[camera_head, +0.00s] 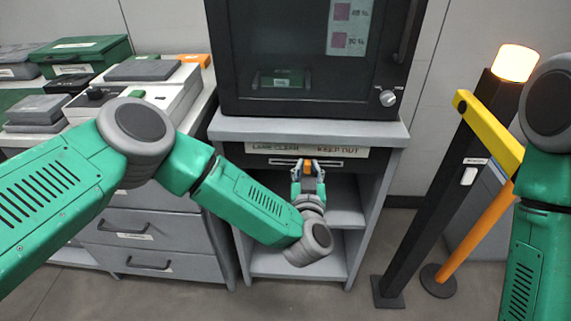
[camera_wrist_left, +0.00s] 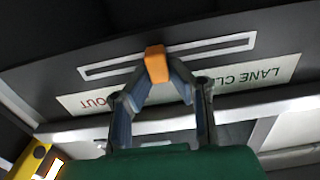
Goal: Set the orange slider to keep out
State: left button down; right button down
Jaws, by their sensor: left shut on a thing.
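The orange slider (camera_head: 307,166) sits about midway along a white-outlined slot (camera_head: 338,163) on the dark front panel below the cabinet. Above the slot, a pale label strip (camera_head: 300,149) reads LANE CLEAR at the left and KEEP OUT at the right. My left gripper (camera_head: 308,173) is shut on the slider from the front. In the left wrist view the slider (camera_wrist_left: 157,64) is between the fingertips, and the strip appears upside down with part of KEEP OUT hidden by a finger. My right gripper is out of view.
A black glass-fronted cabinet (camera_head: 310,50) stands above the panel, with open shelves (camera_head: 335,207) below. At the right, a dark post (camera_head: 450,170) bears a lit orange lamp (camera_head: 516,63) and a yellow barrier arm (camera_head: 487,132). A drawer bench (camera_head: 150,232) stands at the left.

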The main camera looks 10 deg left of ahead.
aim_at(340, 161)
pick_arm(q)
jog(key=d, duration=0.4)
jog(key=d+b, duration=0.1)
jog(key=d, duration=0.2)
jog(key=shift+w+d, duration=0.1)
jog(key=shift+w, duration=0.15)
jog(key=shift+d, duration=0.2)
jog(key=c, duration=1.5)
grip_release()
jog(key=shift+d, duration=0.15)
